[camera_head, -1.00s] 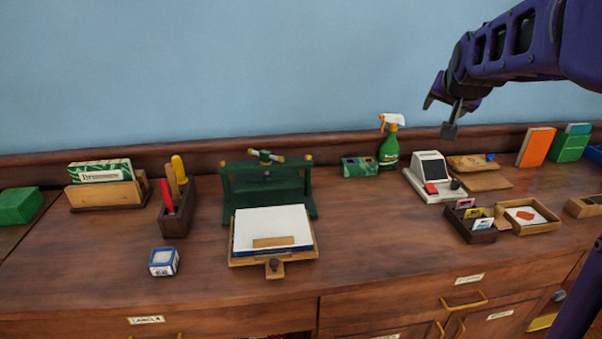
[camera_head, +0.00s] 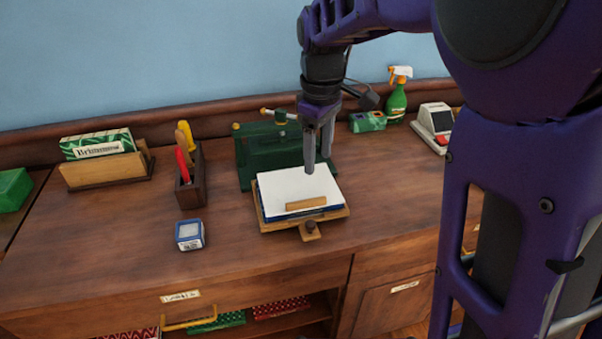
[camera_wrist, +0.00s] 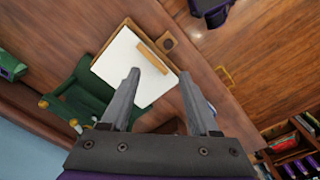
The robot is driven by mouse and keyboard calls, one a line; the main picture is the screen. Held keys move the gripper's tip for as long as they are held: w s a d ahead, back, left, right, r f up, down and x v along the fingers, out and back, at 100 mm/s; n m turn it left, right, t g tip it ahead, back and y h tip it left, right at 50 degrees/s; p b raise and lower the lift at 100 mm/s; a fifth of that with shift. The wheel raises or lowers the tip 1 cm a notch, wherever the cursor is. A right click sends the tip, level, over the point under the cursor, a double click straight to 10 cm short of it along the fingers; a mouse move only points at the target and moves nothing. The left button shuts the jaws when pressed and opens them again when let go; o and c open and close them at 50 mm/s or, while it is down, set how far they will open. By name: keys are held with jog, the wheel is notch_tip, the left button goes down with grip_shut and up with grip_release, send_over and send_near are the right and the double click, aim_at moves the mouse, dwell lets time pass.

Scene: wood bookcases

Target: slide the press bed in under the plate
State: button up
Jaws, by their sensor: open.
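The press bed (camera_head: 338,213) is a wooden board pulled out in front of the green press (camera_head: 262,150), with a knob (camera_head: 310,228) at its front edge. White paper (camera_head: 285,186) and a thin wooden block (camera_head: 306,203) lie on it over a dark blue layer. My gripper (camera_head: 318,168) points down above the bed's back right part in the head view. In the wrist view my gripper (camera_wrist: 160,84) is open and empty, and the bed (camera_wrist: 127,24) with its knob (camera_wrist: 168,43) lies beyond the fingertips. The plate inside the press is not clearly visible.
A tool holder (camera_head: 190,185) and a small blue-and-white box (camera_head: 189,234) stand left of the press. A green box (camera_head: 367,121) and spray bottle (camera_head: 396,100) stand behind right.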

jog(key=a, duration=0.1)
jog(key=b, duration=0.3)
send_near(310, 223)
jog(key=shift+n+g, duration=0.3)
jog(key=shift+n, duration=0.1)
jog(key=f, duration=0.8)
jog(key=shift+w+f, duration=0.25)
grip_shut()
dwell(0.5)
